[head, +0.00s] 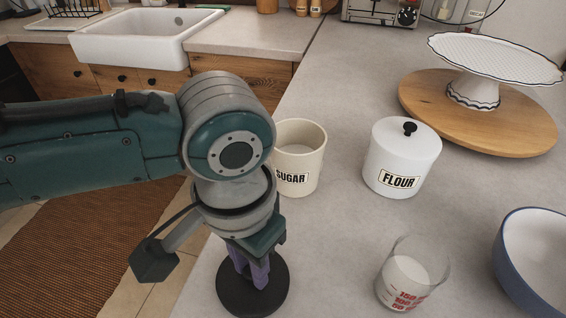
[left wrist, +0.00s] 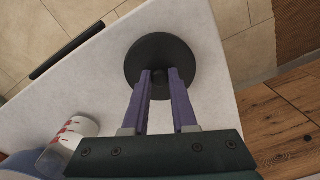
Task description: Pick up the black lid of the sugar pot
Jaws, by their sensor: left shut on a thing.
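The black lid (head: 230,295) is a flat round disc near the counter's front edge. It also shows in the left wrist view (left wrist: 163,46), with its small knob between my fingertips. My left gripper (head: 258,282) has purple fingers and points down at the lid; it is shut on the lid's knob, as the left wrist view (left wrist: 160,80) also shows. I cannot tell whether the lid touches the counter. The cream sugar pot (head: 312,165) stands open behind it, partly hidden by my arm. My right gripper is not in view.
A white flour pot (head: 402,158) with a lid stands right of the sugar pot. A measuring cup (head: 406,278) and a blue-rimmed bowl (head: 530,255) are at the front right. A cake stand (head: 490,65) is on a wooden board (head: 430,100). The counter's middle is clear.

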